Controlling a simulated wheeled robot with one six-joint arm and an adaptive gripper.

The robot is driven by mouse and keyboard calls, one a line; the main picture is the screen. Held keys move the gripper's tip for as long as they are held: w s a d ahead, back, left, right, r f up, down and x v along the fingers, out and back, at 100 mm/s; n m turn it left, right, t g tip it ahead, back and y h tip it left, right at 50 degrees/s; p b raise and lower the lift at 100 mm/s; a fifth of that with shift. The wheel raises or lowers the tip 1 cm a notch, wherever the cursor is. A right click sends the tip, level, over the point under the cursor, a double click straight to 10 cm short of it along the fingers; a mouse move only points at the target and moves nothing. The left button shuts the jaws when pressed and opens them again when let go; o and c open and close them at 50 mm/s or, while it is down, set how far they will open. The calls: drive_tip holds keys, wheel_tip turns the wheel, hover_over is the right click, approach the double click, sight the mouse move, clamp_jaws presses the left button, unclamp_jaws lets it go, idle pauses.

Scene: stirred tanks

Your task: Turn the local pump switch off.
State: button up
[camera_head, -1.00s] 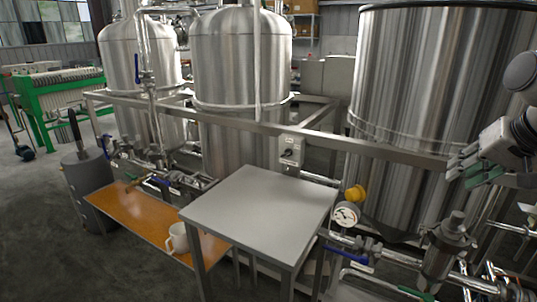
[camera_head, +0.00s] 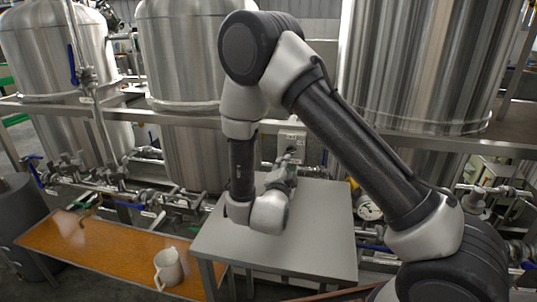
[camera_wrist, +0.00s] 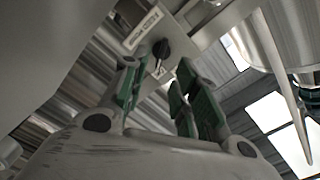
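The local pump switch is a small grey box (camera_head: 292,136) on the steel frame rail behind the grey table, partly hidden by my arm and gripper. In the wrist view its black rotary knob (camera_wrist: 161,49) stands out beside a white label (camera_wrist: 143,28); the lettering is too small to read surely. My gripper (camera_wrist: 158,66) is open and empty, with green-padded fingers apart. The knob shows beyond and between the fingertips, and the gap looks clear of contact. In the head view my gripper (camera_head: 284,172) is above the table's back edge, just before the box.
The grey table (camera_head: 310,245) lies beneath my forearm. Pipes and valves run along the frame, a gauge (camera_head: 368,210) is right of the table, and steel tanks (camera_head: 430,60) stand behind.

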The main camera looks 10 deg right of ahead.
sight(290, 152)
drive_tip(key=shift+w+a, duration=0.1)
drive_tip(key=x, duration=0.7)
drive_tip(key=shift+w, duration=0.15)
clamp_jaws()
